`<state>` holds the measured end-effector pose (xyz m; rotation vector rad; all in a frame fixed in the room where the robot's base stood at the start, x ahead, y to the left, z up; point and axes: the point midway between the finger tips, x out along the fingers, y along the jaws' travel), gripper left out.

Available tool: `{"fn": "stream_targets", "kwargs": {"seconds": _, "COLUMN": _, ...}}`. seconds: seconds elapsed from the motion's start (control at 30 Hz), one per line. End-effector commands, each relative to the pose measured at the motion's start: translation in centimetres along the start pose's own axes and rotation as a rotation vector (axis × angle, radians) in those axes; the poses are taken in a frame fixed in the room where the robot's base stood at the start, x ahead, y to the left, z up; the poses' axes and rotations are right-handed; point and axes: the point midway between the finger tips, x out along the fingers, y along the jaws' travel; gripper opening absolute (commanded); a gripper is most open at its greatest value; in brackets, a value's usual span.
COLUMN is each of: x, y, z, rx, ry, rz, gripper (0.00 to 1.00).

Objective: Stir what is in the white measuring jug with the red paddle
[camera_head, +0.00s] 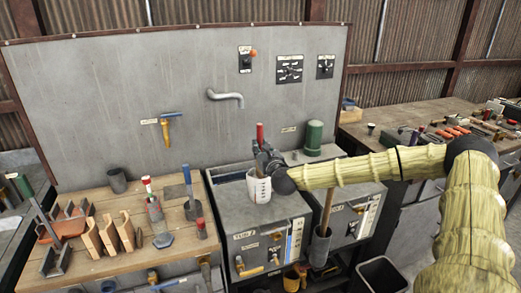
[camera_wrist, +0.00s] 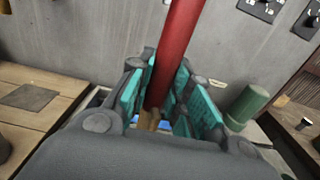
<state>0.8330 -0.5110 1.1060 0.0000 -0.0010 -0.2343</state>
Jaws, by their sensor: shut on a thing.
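The white measuring jug (camera_head: 258,188) with dark markings stands on the grey top of the left metal tank unit. The red paddle (camera_head: 260,134) stands upright above the jug; its lower end is hidden by the jug wall and my gripper. My gripper (camera_head: 266,160) is over the jug and shut on the paddle. In the wrist view the red handle (camera_wrist: 175,50) rises between the teal finger pads of my gripper (camera_wrist: 160,100). The jug's contents cannot be seen.
A green cylinder (camera_head: 314,137) stands behind, right of the jug. A wooden bench (camera_head: 140,262) at left holds cups, tools and wooden racks. A tap (camera_head: 226,97) juts from the grey back panel. A wooden-handled tool (camera_head: 328,208) stands upright in a grey holder at right.

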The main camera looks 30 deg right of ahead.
Motion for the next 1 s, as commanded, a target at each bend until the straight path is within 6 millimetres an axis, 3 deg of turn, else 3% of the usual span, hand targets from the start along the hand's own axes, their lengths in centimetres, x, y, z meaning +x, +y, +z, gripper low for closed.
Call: {"fn": "stream_targets", "kwargs": {"seconds": 1.0, "x": 0.0, "y": 0.0, "z": -6.6, "rx": 0.0, "ry": -0.001, "rz": -0.001, "gripper": 0.0}}
